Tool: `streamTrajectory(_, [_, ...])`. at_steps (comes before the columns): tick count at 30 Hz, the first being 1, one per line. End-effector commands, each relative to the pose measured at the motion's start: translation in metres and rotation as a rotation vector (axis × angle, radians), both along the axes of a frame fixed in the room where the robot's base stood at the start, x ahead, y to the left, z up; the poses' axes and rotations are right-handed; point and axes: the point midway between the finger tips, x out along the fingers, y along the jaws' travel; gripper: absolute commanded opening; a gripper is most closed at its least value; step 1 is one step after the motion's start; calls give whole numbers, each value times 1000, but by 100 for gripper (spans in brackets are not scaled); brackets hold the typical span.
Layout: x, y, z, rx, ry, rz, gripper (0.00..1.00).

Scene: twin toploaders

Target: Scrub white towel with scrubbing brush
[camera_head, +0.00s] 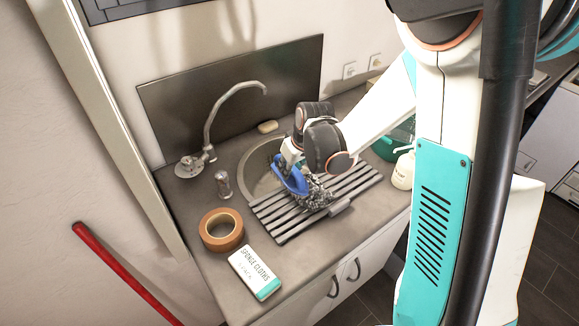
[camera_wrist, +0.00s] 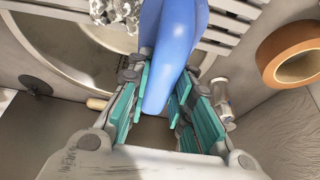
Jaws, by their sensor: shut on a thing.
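My gripper (camera_head: 292,158) is over the sink, shut on the blue scrubbing brush (camera_head: 290,178). In the wrist view the blue brush handle (camera_wrist: 170,45) is between the teal-padded fingers; the bristles cannot be made out. The towel (camera_head: 318,194) is a crumpled, grey-and-white patterned cloth on the slatted rack, just right of and below the brush. It also shows at the top of the wrist view (camera_wrist: 118,12). Whether brush and towel touch I cannot tell.
The slatted grey rack (camera_head: 272,215) lies across the front of the round sink (camera_head: 250,172). A faucet (camera_head: 208,125) and metal shaker (camera_head: 223,184) are at left. A brown tape roll (camera_head: 222,243) and sponge-cloth pack (camera_head: 254,274) lie in front. A soap bottle (camera_head: 403,172) stands right.

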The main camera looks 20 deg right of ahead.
Motion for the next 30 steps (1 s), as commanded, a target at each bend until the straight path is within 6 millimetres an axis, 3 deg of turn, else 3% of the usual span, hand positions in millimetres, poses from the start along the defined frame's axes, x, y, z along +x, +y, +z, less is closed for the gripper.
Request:
streamTrajectory(17, [-1, 0, -8, 0, 0, 0, 1])
streamTrajectory(30, [-32, -10, -5, 0, 1, 0, 1])
